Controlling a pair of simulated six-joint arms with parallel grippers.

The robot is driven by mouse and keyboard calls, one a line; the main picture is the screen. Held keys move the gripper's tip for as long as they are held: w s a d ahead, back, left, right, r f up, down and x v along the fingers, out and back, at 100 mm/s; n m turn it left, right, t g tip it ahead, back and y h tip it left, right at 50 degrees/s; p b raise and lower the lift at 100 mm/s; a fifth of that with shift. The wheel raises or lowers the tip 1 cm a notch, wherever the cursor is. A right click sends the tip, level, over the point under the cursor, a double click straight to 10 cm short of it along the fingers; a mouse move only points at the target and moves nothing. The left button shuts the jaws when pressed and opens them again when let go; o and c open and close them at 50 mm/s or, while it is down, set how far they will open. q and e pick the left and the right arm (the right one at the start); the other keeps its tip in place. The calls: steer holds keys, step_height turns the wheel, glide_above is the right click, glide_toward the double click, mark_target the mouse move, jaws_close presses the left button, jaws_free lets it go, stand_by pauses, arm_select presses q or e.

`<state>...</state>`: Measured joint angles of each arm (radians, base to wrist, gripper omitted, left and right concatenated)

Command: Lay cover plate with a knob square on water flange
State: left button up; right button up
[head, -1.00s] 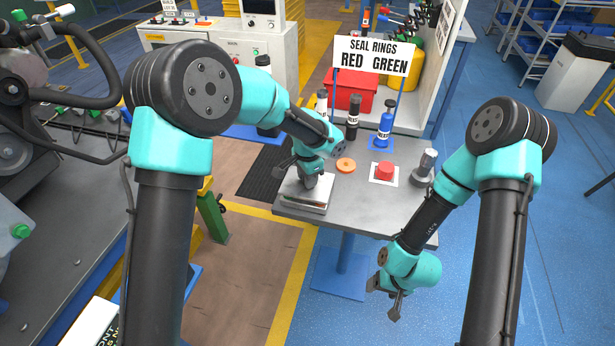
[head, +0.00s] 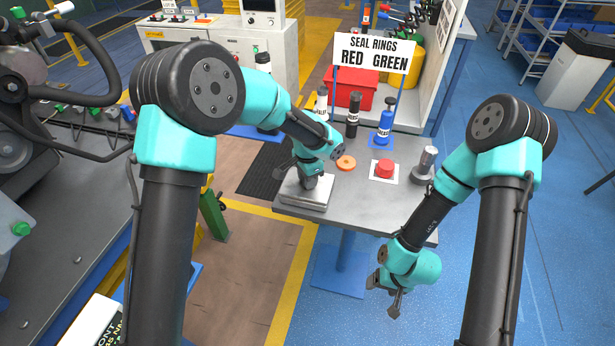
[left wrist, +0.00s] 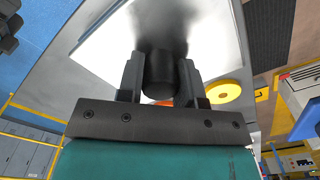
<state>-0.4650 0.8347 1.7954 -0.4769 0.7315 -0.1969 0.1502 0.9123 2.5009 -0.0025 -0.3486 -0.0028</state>
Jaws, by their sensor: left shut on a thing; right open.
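The cover plate (head: 292,190) is a pale metal square at the table's near left corner. Its dark knob (left wrist: 160,76) stands between the fingers of my left gripper (left wrist: 161,80). In the head view my left gripper (head: 309,181) is shut on the knob from above and partly hides the plate. The plate lies level over a square block, its edges looking roughly in line with it. This block seems to be the water flange (head: 304,207); its top is hidden. My right gripper (head: 390,295) is open and empty, off the table's near right side above the blue floor.
On the table (head: 345,215) lie an orange ring (head: 346,163) and a red round piece (head: 384,169) on a white square. A grey metal cylinder piece (head: 426,164) stands at the right. Bottles, a red box (head: 351,92) and a seal-ring sign (head: 374,53) stand behind.

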arm_select(q)
steer(key=shift+f, duration=0.25)
steer(key=o, duration=1.1)
steer(key=shift+r, duration=3)
